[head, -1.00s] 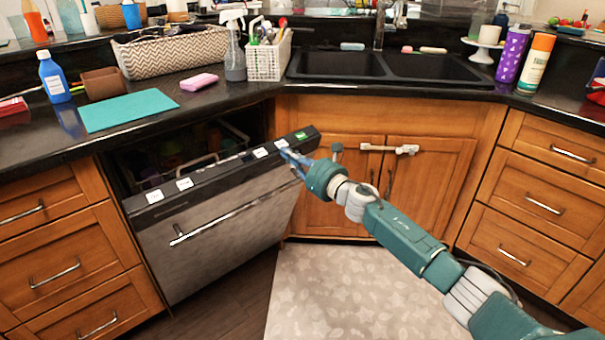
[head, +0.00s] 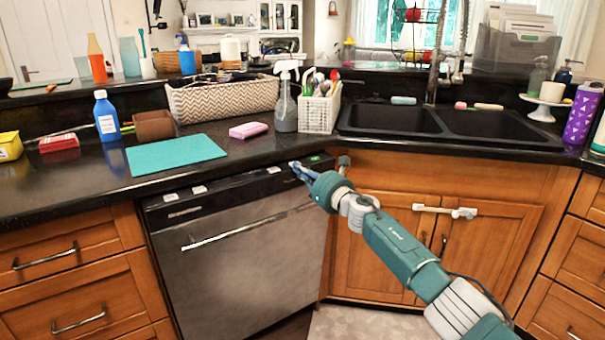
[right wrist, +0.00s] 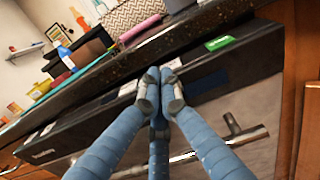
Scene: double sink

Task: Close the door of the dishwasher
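The dishwasher door (head: 245,255) is a grey steel panel with a bar handle and a dark control strip along its top. In the head view it stands upright, about flush with the cabinets under the counter; any small gap at its top is hard to tell. My right gripper (head: 297,170) is at the right part of the door's top strip. In the right wrist view its blue fingers (right wrist: 161,85) meet at their tips against the dark strip, below the counter edge, with nothing between them. The dishwasher's inside is hidden. My left gripper is not in view.
The black counter (head: 90,190) overhangs the door. A spray bottle (head: 284,105), a pink sponge (head: 248,130) and a teal mat (head: 175,153) lie or stand on it. The sink cabinet (head: 400,235) is right of the door.

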